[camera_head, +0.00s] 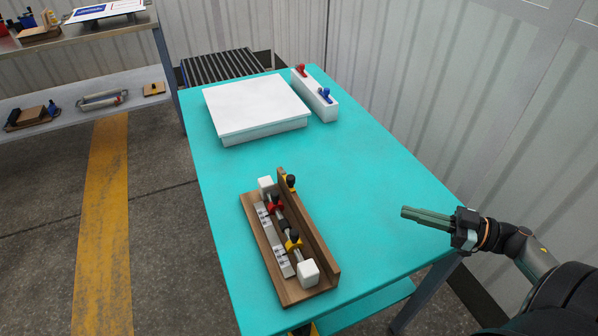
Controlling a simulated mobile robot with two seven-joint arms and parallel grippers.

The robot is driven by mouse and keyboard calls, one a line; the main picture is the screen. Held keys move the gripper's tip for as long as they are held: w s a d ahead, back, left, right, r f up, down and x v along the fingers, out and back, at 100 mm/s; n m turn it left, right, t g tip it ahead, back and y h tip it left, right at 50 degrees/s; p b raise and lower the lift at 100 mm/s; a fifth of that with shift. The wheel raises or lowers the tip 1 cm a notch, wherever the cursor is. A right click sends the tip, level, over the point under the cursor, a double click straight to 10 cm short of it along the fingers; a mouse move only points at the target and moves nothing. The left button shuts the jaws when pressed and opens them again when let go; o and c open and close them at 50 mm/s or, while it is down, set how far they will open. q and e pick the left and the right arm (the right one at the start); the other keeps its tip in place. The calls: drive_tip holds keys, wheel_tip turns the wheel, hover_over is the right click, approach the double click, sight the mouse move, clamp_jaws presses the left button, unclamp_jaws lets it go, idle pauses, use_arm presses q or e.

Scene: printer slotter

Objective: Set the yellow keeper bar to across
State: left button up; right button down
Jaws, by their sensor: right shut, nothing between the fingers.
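A wooden fixture (322,248) stands on the turquoise table, with a rod, white end blocks and marked white plates. A yellow part (291,188) with a black knob sits at the far end of its raised wooden wall. Another yellow piece (293,245) with a black knob sits on the rod near the front white block. I cannot tell for sure which of these is the keeper bar, or how it is turned. My right gripper (405,213) is shut and empty, above the table's right side, well to the right of the fixture. My left gripper is out of view.
A red piece (275,204) sits on the same rod. A flat white box (258,108) and a narrow white block (316,98) with red and blue knobs stand at the back of the turquoise table (375,165). The table between fixture and gripper is clear. A shelf stands at left.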

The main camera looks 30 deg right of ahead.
drive_tip(key=p, duration=0.1)
approach(288, 177)
drive_tip(key=x, duration=0.5)
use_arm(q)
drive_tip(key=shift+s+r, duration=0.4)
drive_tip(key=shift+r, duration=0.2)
use_arm(e)
drive_tip(key=shift+w+f, duration=0.1)
drive_tip(key=shift+f, duration=0.3)
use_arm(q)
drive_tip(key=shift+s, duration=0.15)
use_arm(e)
drive_tip(key=shift+w+a, duration=0.1)
drive_tip(key=shift+w, duration=0.05)
